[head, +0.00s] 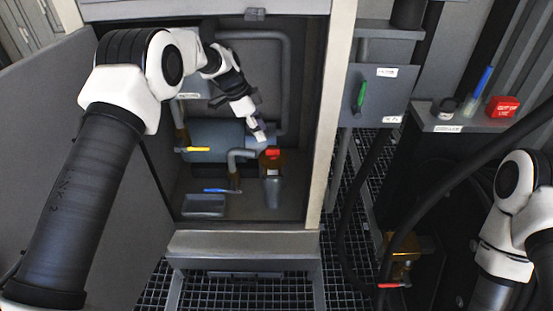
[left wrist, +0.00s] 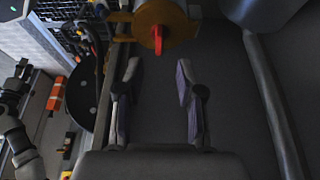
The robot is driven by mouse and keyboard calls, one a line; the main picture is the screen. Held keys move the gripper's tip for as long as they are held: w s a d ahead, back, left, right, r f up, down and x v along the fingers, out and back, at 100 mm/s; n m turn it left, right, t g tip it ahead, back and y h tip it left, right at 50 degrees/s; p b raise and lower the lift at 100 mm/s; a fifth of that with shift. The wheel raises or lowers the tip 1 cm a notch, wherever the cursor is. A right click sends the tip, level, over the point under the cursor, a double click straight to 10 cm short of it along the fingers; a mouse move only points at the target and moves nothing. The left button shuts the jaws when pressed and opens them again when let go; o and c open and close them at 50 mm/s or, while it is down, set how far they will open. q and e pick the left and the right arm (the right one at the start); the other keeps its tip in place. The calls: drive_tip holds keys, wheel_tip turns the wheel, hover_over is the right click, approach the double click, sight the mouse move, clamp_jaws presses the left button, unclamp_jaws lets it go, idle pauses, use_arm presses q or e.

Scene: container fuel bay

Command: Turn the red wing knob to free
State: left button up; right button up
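The red wing knob (head: 272,153) sits on a brass-coloured round body (head: 273,166) inside the open cabinet. In the left wrist view the red wing knob (left wrist: 158,40) shows edge-on, upright in the picture, on the face of the brass body (left wrist: 178,20). My left gripper (head: 258,136) is in the cabinet, just above and left of the knob in the head view. Its fingers (left wrist: 158,75) are open and empty, apart from the knob, which lies ahead of the gap between them. My right arm is at the right edge; its gripper is out of view.
A yellow lever (head: 194,150) and a blue lever (head: 216,190) are left of the knob. A grey pipe (head: 240,156) bends close beside it. The cabinet frame (head: 333,110) bounds the right. A green handle (head: 360,97) and a shelf with a red block (head: 503,106) lie outside.

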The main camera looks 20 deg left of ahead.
sight(272, 149)
use_arm(q)
drive_tip(key=x, duration=0.7)
drive_tip(key=shift+d+f+b, duration=0.15)
drive_tip(key=shift+d+b, duration=0.05)
drive_tip(key=shift+b, duration=0.15)
clamp_jaws()
